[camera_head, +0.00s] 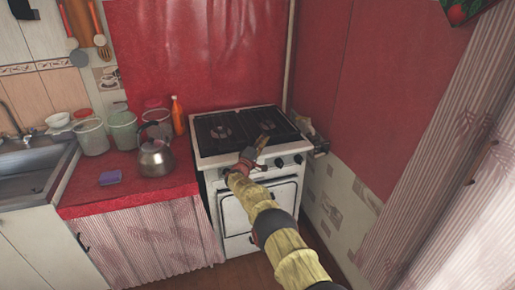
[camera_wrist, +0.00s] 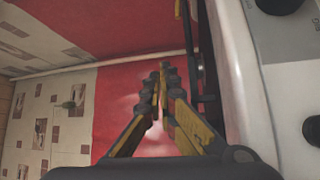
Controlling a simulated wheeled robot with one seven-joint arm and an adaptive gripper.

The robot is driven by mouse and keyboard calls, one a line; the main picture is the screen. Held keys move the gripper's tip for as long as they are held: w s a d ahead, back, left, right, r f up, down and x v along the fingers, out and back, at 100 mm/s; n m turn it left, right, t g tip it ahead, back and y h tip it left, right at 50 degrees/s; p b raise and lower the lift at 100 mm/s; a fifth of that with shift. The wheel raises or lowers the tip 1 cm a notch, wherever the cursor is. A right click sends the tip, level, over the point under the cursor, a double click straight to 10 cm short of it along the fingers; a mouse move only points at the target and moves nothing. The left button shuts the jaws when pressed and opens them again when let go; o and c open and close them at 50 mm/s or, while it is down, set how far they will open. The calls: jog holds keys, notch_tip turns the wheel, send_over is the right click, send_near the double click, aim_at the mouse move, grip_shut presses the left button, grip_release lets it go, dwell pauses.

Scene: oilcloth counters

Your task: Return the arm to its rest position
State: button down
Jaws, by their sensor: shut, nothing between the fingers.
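My arm (camera_head: 278,232) reaches from the lower right of the head view toward the white stove (camera_head: 240,200). My gripper (camera_head: 265,141) is at the stove's front edge, its tip over the black cooktop in the picture. In the wrist view my gripper (camera_wrist: 161,72) shows its two dark fingers with yellow sides, their tips together and nothing between them. The stove's white front panel with a black knob (camera_wrist: 312,127) lies close on the right of the wrist view. Whether the gripper touches the stove cannot be told.
A red counter (camera_head: 130,190) left of the stove carries a kettle (camera_head: 156,158), a purple sponge (camera_head: 110,178), an orange bottle (camera_head: 178,115) and several pots. A sink (camera_head: 35,170) is at far left. A red and tiled wall (camera_head: 360,110) stands close on the right.

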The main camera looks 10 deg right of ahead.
jog(key=v, duration=0.6)
jog(key=s+d+r+m+g+h+p, duration=0.2)
jog(key=s+d+r+m+g, duration=0.25)
jog(key=s+d+r, duration=0.5)
jog(key=s+d+r+m+g+y+p, duration=0.1)
jog(key=s+d+r+g+y, duration=0.2)
jog(key=s+r, duration=0.45)
jog(key=s+d+r+m+g+p, duration=0.1)
jog(key=s+d+r+m+g, duration=0.25)
jog(key=s, duration=0.75)
jog(key=s+r+g+y+p, duration=0.15)
jog(key=s+y, duration=0.35)
jog(key=s, duration=1.8)
jog(key=s+a+f+y, duration=0.2)
jog(key=s+a, duration=0.2)
jog(key=s, duration=0.4)
jog(key=s+a+f+t+y+p, duration=0.1)
jog(key=s+a+y, duration=0.1)
jog(key=s+a, duration=0.3)
jog(key=s, duration=0.4)
jog(key=shift+f+m+y+p, duration=0.3)
jog(key=shift+f+y, duration=0.1)
